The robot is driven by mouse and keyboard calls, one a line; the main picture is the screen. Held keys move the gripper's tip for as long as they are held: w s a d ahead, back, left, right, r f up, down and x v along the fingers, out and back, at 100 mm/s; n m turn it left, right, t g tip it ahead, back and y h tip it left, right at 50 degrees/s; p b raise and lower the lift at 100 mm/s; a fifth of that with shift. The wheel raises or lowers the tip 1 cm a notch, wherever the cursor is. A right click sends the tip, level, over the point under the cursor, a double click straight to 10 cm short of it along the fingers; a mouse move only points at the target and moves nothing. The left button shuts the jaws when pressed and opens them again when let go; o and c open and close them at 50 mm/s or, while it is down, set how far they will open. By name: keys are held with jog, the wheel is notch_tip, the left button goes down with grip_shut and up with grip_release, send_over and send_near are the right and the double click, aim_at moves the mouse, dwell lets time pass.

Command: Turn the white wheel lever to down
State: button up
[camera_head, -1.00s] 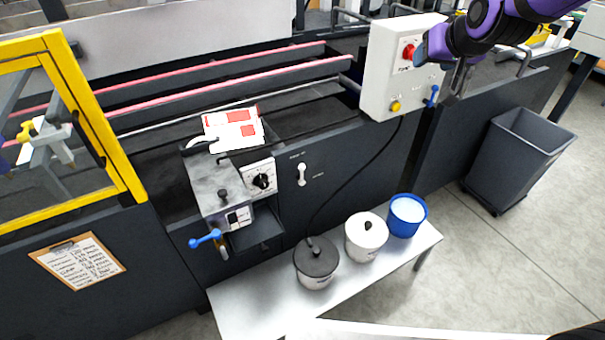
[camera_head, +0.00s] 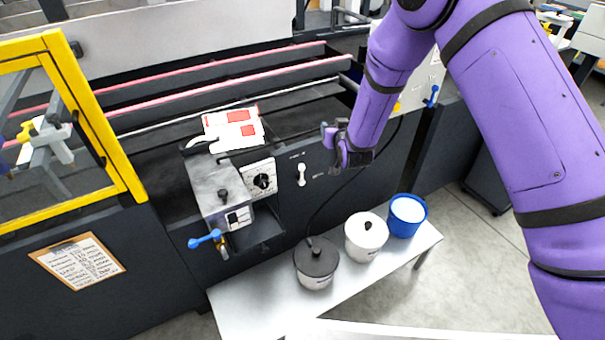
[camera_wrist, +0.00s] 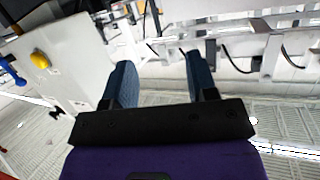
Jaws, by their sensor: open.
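The white wheel lever (camera_head: 301,175) is a small white handle on the machine's dark front panel, right of the dial box. It stands about vertical, with small labels beside it too small to read. My gripper (camera_head: 329,138) is in front of the panel, a little right of and above the lever in the picture, apart from it. In the wrist view my gripper (camera_wrist: 158,62) has its two fingers spread with nothing between them. The lever cannot be made out in the wrist view.
A dial box (camera_head: 261,181) and a glue unit with a blue-handled valve (camera_head: 205,239) are left of the lever. Below stands a bench (camera_head: 256,302) with a black-lidded pot (camera_head: 316,261), a white pot (camera_head: 366,237) and a blue tub (camera_head: 407,215). A control box (camera_wrist: 60,62) shows in the wrist view.

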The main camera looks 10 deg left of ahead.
jog(key=s+a+f+n+t+y, duration=0.1)
jog(key=s+a+f, duration=0.1)
jog(key=f, duration=0.4)
jog(key=s+a+f, duration=0.2)
jog(key=f, duration=0.5)
jog(key=n+t+y, duration=0.1)
jog(key=y, duration=0.1)
send_near(302, 172)
jog(key=x, duration=0.9)
jog(key=shift+w+a+f, duration=0.1)
jog(key=shift+w+f, duration=0.05)
jog(key=shift+w, duration=0.2)
grip_shut()
